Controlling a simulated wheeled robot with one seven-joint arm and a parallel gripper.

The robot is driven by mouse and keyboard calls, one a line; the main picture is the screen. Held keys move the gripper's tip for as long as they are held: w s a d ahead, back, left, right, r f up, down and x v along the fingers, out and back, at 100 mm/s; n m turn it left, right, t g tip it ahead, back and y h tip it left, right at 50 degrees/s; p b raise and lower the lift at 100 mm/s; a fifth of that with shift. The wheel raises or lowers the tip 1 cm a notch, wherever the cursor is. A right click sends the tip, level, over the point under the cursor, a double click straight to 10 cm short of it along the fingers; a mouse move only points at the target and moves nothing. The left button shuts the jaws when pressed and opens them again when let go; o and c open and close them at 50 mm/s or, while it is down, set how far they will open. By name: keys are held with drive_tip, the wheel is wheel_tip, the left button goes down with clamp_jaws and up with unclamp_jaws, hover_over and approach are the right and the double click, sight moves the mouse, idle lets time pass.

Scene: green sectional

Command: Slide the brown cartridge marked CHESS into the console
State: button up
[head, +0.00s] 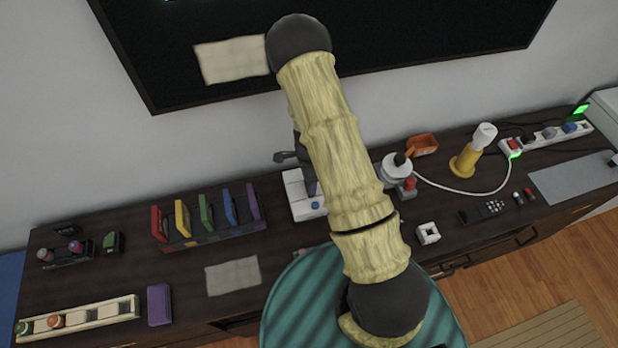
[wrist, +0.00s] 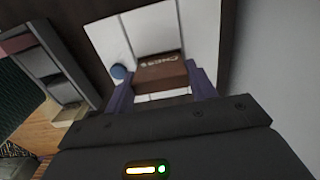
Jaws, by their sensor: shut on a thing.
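The brown cartridge marked CHESS (wrist: 162,72) is between the purple fingers of my gripper (wrist: 160,84) in the wrist view. The gripper is shut on it. Behind it is the white console (wrist: 114,42), with a round blue button at its left. The cartridge overlaps the middle of the console; I cannot tell whether it sits in a slot or just above it. In the head view the console (head: 297,185) stands on the dark table, partly behind my arm. One purple finger (head: 310,181) shows over it there, and the cartridge is hidden.
A rack (head: 215,239) of red, yellow, green, blue and purple cartridges stands left of the console.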

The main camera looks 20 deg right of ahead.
drive_tip(key=shift+f+b, duration=0.45)
drive_tip(key=shift+f, duration=0.2)
drive_tip(key=o, duration=1)
drive_tip(key=shift+o, duration=0.2)
wheel_tip(320, 180, up, 17)
drive_tip(key=shift+r, duration=0.2)
idle(0.4)
